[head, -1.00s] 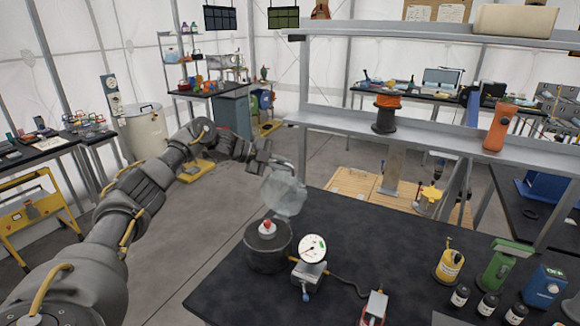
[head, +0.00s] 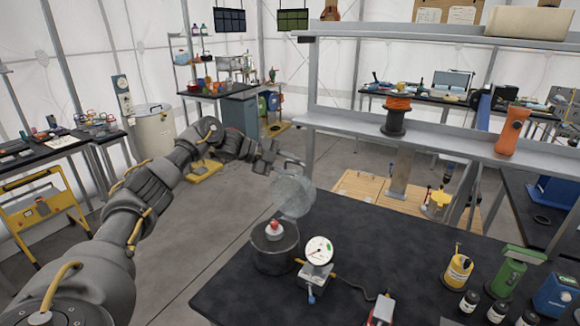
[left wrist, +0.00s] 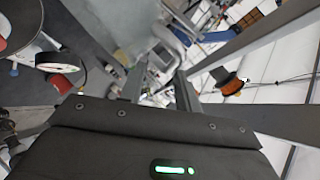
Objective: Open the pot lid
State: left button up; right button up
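The dark grey pot (head: 272,256) stands at the left corner of the black table. Its round translucent lid (head: 294,198) is raised and tilted steeply above the pot's far side. Whether the lid's lower edge touches the rim is unclear. A white item with a red top (head: 274,228) shows at the pot's uncovered mouth. My left gripper (head: 284,158) is just above the lid's upper edge. In the left wrist view its fingers (left wrist: 158,88) stand apart, and the pale lid (left wrist: 134,28) shows beyond them. No firm grip on the lid is visible. My right gripper is out of view.
A dial gauge (head: 319,250) stands right beside the pot. Several bottles, a yellow canister (head: 457,271) and a green device (head: 512,268) stand at the table's right. A grey shelf (head: 420,138) with an orange spool (head: 396,113) rises behind. The table's middle is mostly clear.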

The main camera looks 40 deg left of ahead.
pick_arm(q)
jog(key=b+v, duration=0.3)
jog(key=v, duration=0.7)
jog(key=shift+s+a, duration=0.1)
jog(key=shift+a, duration=0.05)
